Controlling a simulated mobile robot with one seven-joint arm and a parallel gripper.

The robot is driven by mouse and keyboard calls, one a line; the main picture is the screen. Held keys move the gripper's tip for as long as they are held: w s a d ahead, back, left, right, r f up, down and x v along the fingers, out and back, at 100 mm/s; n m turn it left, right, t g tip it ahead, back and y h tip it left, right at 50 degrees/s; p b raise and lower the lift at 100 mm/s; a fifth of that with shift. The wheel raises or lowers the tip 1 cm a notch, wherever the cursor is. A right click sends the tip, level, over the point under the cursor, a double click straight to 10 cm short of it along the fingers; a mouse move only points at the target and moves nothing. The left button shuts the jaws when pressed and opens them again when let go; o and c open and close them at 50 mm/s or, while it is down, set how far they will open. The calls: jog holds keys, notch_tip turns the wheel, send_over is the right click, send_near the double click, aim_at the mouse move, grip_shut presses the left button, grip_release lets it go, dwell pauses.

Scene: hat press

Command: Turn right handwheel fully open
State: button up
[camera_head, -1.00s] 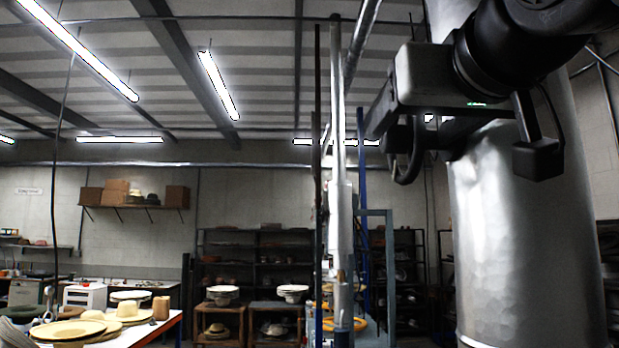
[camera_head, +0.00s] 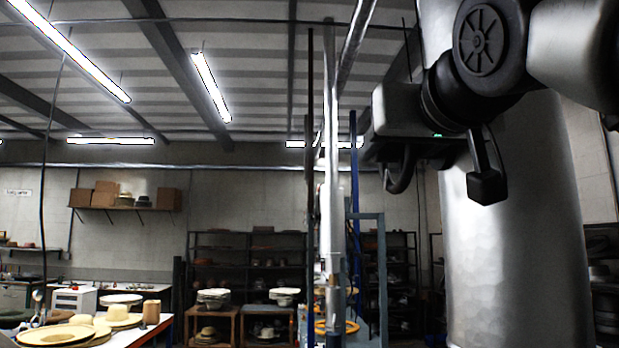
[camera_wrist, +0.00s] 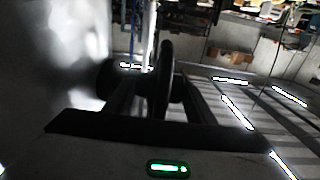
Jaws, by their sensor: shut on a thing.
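In the wrist view, a dark handwheel (camera_wrist: 165,72) shows nearly edge-on as a tall thin disc. My gripper (camera_wrist: 153,82) has its two dark fingers on either side of it and is shut on it. Exact contact with the rim is too dark to make out. In the head view, my gripper (camera_head: 384,150) is in front and left of a large shiny metal cylinder (camera_head: 515,240). A dark curved piece below it may be part of the wheel; I cannot tell. The wheel's opening state does not show.
A vertical metal pipe (camera_head: 330,200) and a blue frame (camera_head: 382,280) stand left of my gripper. A table with straw hats (camera_head: 60,333) is at the lower left. Dark shelves (camera_head: 250,245) line the back wall.

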jog(key=shift+r+p, duration=0.1)
jog(key=shift+p, duration=0.25)
jog(key=shift+r+g+p, duration=0.2)
jog(key=shift+g+p, duration=0.7)
jog(key=shift+p, duration=0.25)
jog(key=shift+w+f+g, duration=0.1)
jog(key=shift+f+g, duration=0.15)
jog(key=shift+g, duration=2.85)
jog(key=o, duration=1)
jog(key=shift+o, duration=0.2)
jog(key=shift+s, duration=0.2)
